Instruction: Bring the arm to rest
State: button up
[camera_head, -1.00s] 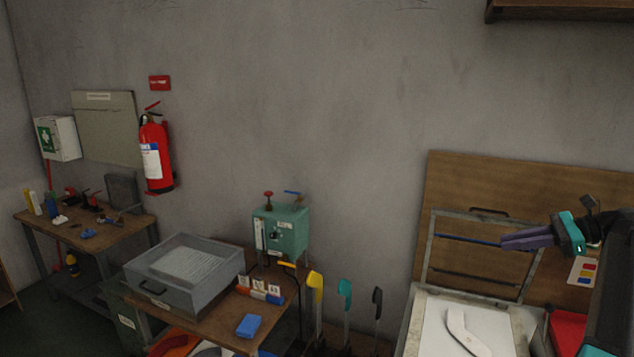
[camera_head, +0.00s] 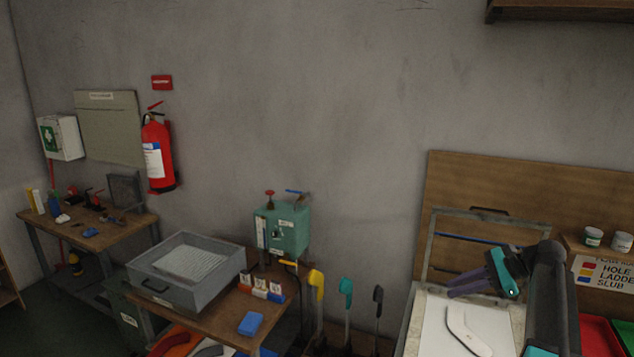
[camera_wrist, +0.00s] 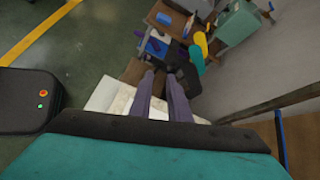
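My gripper (camera_head: 452,286) hangs in the air over the light inspection table (camera_head: 412,330) at the right of the head view. Its two purple fingers point left and stand apart, with nothing between them. The fingers also show in the wrist view (camera_wrist: 160,76), with a gap between them. My arm stands upright behind the gripper at the right. A white foot-shaped board (camera_head: 462,328) lies on the table's white surface, below the gripper and apart from it.
A wooden back panel (camera_head: 560,185) and a metal frame (camera_head: 428,250) stand behind the gripper. Jars (camera_head: 593,237) and red and green trays (camera_head: 598,336) are at the right. Yellow, teal and black upright handles (camera_head: 346,288) stand left of the table, near a green machine (camera_head: 281,230).

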jog(key=s+a+f+n+g+h, duration=0.1)
jog(key=s+a+f+n+h, duration=0.1)
jog(key=s+a+f+n, duration=0.5)
jog(key=a+f+n+g+h, duration=0.1)
jog(key=a+f+g+h, duration=0.1)
jog(key=a+f, duration=0.65)
jog(key=s+a+f+n+g+h, duration=0.15)
jog(key=s+a+f+n, duration=0.25)
jog(key=f, duration=0.8)
jog(key=s+a+f+n+g+h+b, duration=0.1)
jog(key=s+f+b, duration=0.5)
jog(key=s+f, duration=1)
jog(key=s+a+f+n+g+h+b, duration=0.2)
jog(key=s+f+b, duration=0.5)
jog(key=s+f, duration=0.9)
notch_tip(320, 180, down, 6)
jog(key=n+g+h, duration=0.1)
jog(key=n+g, duration=0.1)
jog(key=n, duration=0.1)
jog(key=shift+s+r+n, duration=0.15)
jog(key=shift+n, duration=0.25)
